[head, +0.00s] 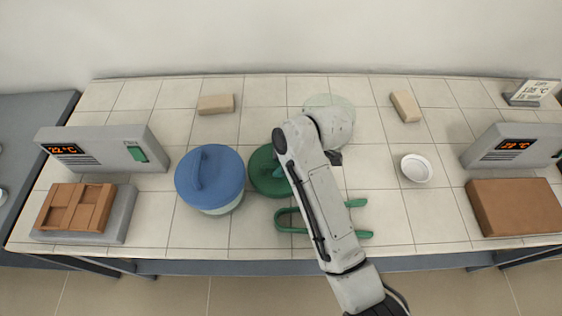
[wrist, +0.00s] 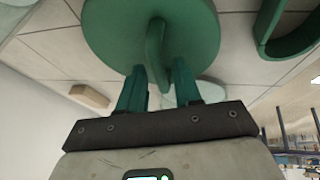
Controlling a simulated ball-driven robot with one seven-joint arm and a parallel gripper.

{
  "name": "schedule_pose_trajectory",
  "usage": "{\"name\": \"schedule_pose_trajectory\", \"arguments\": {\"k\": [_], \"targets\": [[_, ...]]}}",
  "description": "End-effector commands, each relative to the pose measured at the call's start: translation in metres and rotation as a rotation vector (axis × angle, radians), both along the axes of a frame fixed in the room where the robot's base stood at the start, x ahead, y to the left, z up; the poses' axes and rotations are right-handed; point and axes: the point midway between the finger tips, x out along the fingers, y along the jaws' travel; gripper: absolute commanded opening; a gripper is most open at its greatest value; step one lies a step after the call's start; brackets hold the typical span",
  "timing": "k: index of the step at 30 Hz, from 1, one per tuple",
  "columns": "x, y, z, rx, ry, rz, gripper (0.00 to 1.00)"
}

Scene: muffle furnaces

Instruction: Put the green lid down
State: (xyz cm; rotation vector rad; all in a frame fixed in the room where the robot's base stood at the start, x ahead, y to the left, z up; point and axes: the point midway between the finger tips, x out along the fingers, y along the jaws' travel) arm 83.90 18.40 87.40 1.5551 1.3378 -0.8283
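The green lid (head: 266,172) is a dark green disc right of the blue-lidded jar in the head view, partly hidden by my arm. In the wrist view the green lid (wrist: 110,30) fills the upper middle, its upright handle facing me. My gripper (wrist: 160,72) has its two green fingers on either side of that handle and appears shut on it. In the head view the fingers are hidden behind my arm. I cannot tell whether the lid touches the tiles. A pale green round vessel (head: 343,101) shows behind my arm, partly hidden.
The blue-lidded jar (head: 209,176) stands close left of the green lid. Green tongs (head: 288,222) lie in front, partly under my arm. A white dish (head: 416,168) is at right. Tan blocks (head: 215,104) lie at the back. Furnaces (head: 105,150) stand at both sides.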

Motion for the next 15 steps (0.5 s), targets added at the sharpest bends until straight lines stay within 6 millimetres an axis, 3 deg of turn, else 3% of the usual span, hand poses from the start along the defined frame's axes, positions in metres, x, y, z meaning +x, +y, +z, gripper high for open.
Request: {"name": "schedule_pose_trajectory", "arguments": {"k": [9, 15], "targets": [[0.0, 0.0, 0.002, 0.0, -0.001, 0.0, 0.39], [-0.003, -0.008, 0.02, 0.001, -0.004, -0.001, 0.39]]}}
